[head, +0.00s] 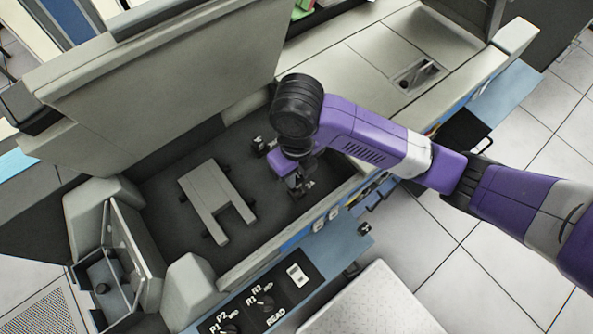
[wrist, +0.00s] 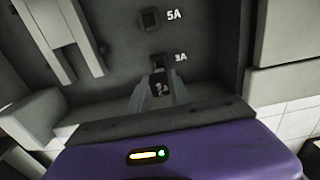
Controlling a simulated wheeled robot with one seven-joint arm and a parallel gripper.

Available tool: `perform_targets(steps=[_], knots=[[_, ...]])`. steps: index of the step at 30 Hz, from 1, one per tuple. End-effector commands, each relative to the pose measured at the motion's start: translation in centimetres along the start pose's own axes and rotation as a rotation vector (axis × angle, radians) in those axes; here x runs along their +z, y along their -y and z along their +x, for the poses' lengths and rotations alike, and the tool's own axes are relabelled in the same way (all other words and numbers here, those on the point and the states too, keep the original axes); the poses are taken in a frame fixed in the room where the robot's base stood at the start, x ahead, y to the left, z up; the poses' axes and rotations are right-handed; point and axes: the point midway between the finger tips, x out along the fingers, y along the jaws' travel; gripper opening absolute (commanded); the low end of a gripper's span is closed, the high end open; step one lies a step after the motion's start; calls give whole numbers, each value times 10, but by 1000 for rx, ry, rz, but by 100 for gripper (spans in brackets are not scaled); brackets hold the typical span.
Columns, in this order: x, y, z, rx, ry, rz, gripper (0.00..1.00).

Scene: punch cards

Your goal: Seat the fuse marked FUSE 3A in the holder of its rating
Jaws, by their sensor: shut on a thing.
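The 3A holder (wrist: 157,60) is a small dark socket on the grey floor of the open machine bay, with its label beside it. The 5A holder (wrist: 150,18) stands farther up in the wrist view and also shows in the head view (head: 263,146). My gripper (wrist: 158,93) is shut on the fuse (wrist: 160,87), a small dark piece with pale marks too small to read. The fuse is right at the 3A holder; I cannot tell whether it is inside. In the head view my gripper (head: 297,186) points down into the bay and hides most of that holder.
A grey slotted plate (head: 208,198) lies on the bay floor to the left. The raised lid (head: 150,70) stands behind the bay. The front wall and the control panel with dials (head: 265,303) are close in front. The bay floor between plate and holders is clear.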

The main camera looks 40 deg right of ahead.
Motion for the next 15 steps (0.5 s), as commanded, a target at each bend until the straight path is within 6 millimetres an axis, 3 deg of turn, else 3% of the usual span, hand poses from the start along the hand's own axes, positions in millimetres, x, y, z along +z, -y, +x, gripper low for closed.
perform_targets(steps=[15], knots=[[0, 0, 20, 1, 0, 1, 0]])
